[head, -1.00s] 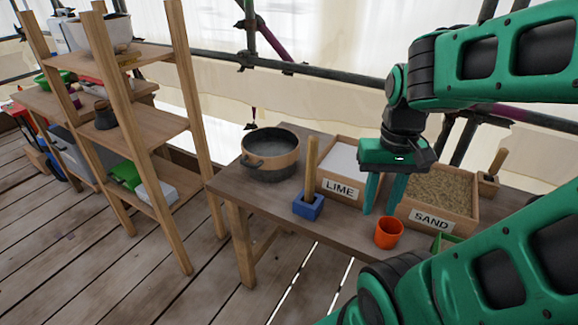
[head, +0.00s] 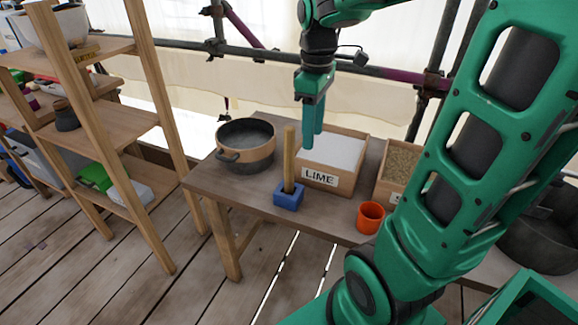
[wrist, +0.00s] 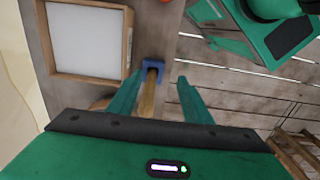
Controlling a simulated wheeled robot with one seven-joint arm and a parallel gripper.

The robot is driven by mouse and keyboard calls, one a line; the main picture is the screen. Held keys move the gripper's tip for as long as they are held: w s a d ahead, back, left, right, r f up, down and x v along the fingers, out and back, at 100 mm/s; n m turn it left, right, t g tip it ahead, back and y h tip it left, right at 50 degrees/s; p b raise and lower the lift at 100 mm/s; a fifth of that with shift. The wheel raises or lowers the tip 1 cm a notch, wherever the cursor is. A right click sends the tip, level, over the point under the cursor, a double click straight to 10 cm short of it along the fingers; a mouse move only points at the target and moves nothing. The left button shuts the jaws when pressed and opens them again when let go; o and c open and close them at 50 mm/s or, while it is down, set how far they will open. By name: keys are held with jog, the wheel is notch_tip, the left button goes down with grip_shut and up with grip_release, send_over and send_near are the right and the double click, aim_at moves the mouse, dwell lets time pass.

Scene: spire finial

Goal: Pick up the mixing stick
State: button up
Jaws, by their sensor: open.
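The mixing stick (head: 289,158) is a wooden rod standing upright in a blue holder (head: 288,196) at the front edge of the table. In the wrist view the stick (wrist: 148,98) shows between my two fingers, with the blue holder (wrist: 153,66) beyond it. My gripper (head: 313,138) is above the lime box in the head view, close to the stick's upper part and a little to its right. In the wrist view my gripper (wrist: 158,83) is open, its fingers apart on either side of the stick. I cannot tell whether either finger touches it.
The lime box (head: 333,187) stands right of the stick, the sand box (head: 383,189) further right. A pot (head: 246,150) stands left on the table (head: 225,187). An orange cup (head: 370,217) is near the front edge. Wooden shelves (head: 135,125) stand at the left.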

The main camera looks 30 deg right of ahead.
aim_at(288, 152)
jog(key=w+n, duration=0.1)
jog(key=w, duration=0.1)
jog(key=w+a+n, duration=0.1)
jog(key=w+n, duration=0.1)
jog(key=w+a+n, duration=0.1)
jog(key=w, duration=0.1)
jog(key=shift+r+n, duration=0.3)
jog(key=shift+r, duration=0.1)
jog(key=shift+w+a+f+n, duration=0.1)
jog(key=shift+w+a+n, duration=0.1)
jog(key=shift+w+n, duration=0.1)
jog(key=shift+f, duration=0.35)
notch_tip(288, 152, down, 10)
jog(key=shift+w+r, duration=0.1)
jog(key=shift+c, duration=0.7)
grip_shut()
